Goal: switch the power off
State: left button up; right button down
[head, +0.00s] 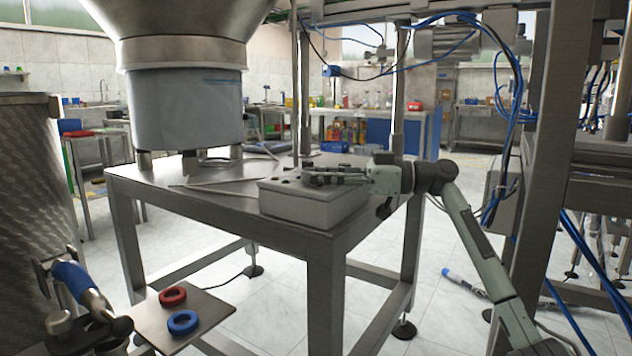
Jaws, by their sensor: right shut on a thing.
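A light grey control box (312,206) sits on the near right corner of the steel table, with small dark controls on its top face. My right gripper (312,177) reaches in from the right and lies low over the top of this box. Its dark fingers are shut on a switch of the box. The fingers hide the switch, so its position cannot be told. My left gripper is not in view.
The steel table (215,210) carries a large feeder bowl (185,105). A frame post (553,150) with blue hoses stands right of my right arm.

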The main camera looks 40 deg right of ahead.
jog(key=shift+g, duration=0.3)
jog(key=c, duration=1.2)
grip_release()
jog(key=v, duration=1.2)
jog(key=shift+d+f, duration=0.1)
jog(key=shift+f, duration=0.1)
